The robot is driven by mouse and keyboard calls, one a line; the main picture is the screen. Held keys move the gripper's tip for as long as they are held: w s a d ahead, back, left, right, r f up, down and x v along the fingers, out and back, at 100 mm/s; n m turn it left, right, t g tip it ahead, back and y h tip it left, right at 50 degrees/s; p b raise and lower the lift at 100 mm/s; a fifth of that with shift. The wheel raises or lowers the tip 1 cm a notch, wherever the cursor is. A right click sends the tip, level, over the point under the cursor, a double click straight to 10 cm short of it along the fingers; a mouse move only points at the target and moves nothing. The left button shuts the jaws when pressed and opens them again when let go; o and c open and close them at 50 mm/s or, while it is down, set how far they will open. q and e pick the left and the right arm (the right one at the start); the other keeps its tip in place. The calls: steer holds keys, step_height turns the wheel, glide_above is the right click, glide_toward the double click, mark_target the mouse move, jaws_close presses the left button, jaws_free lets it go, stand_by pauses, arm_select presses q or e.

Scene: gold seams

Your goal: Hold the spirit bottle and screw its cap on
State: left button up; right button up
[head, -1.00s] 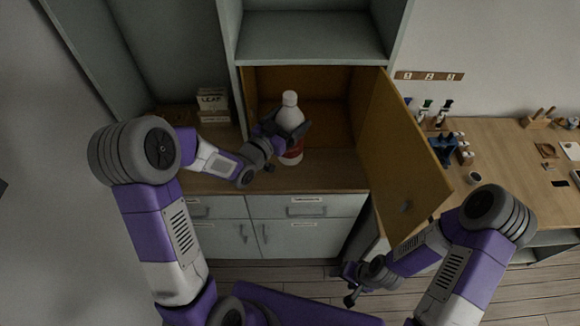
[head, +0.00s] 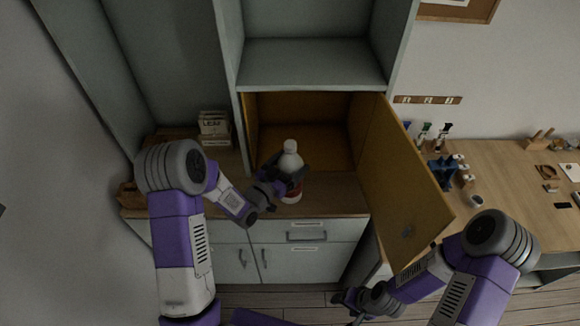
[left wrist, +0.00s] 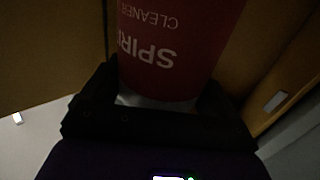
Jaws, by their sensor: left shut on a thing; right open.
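The spirit bottle (head: 291,163) is white with a red label and a white top, and stands upright at the front of the open yellow cabinet in the head view. My left gripper (head: 291,178) is shut around its body. In the left wrist view the red label (left wrist: 180,50) with "SPIRIT CLEANER" lettering fills the space between the dark fingers. Whether the white top is a cap or a bare neck is too small to tell. My right gripper (head: 352,304) is open and empty, low in front of the counter, below the yellow door. No separate cap can be made out.
The yellow cabinet door (head: 400,185) stands open to the right, between the bottle and my right arm. Small boxes (head: 214,128) stand on the counter at the left. A wooden bench (head: 510,185) with bottles and tools is at the right.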

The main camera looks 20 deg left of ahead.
arm_select(q)
steer(key=shift+f, duration=0.45)
steer(key=shift+f, duration=0.15)
steer(key=o, duration=1.8)
steer(key=shift+o, duration=0.2)
